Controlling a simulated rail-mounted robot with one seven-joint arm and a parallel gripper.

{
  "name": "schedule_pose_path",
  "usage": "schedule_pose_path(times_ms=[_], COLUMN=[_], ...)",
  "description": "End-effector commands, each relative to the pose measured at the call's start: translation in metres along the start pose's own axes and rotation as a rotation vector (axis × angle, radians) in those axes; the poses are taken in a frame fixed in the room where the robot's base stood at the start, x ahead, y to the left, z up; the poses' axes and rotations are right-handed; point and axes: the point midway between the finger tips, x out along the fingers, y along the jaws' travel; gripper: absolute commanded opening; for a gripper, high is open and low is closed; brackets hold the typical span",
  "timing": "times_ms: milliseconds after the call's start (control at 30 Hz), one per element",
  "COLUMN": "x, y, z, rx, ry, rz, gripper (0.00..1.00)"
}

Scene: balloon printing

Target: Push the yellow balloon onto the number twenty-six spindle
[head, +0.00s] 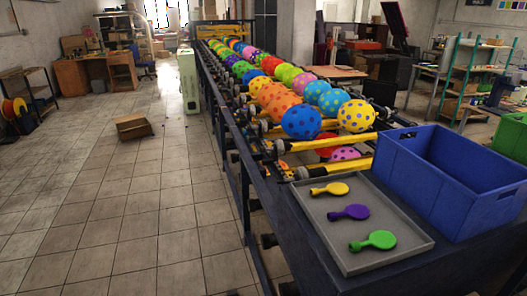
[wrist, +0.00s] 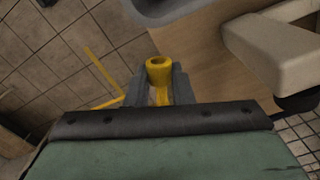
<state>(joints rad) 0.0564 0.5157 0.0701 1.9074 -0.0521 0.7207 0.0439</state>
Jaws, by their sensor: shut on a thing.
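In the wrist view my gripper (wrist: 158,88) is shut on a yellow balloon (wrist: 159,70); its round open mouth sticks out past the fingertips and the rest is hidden. My gripper does not show in the head view. A flat yellow balloon (head: 330,189) also lies on the grey tray (head: 381,222) there, above a purple and a green one. Spindles on yellow bars stick out from the machine's left side, one near spindle (head: 281,147) among them. No number is readable, so I cannot tell which spindle is twenty-six.
A blue crate (head: 470,196) stands right of the tray. Inflated dotted balloons (head: 301,122) fill the long machine. A cardboard box (head: 132,127) sits on the tiled floor, which is otherwise open at left. In the wrist view a wooden panel (wrist: 210,62) and a beige part are close by.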

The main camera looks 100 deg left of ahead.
Motion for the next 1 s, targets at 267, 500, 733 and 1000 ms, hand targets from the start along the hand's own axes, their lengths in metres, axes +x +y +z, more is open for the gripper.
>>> schedule_pose_path(times_ms=[267,500,733,1000], x=[0.0,0.0,-0.018,-0.046], y=[0.0,0.0,0.0,0.0], z=[0.0,0.0,0.017,0.046], rx=[0.0,0.0,0.0,0.0], ry=[0.0,0.0,0.002,0.002], rz=[0.0,0.0,0.0,0.001], gripper=[0.03,0.03,0.03,0.03])
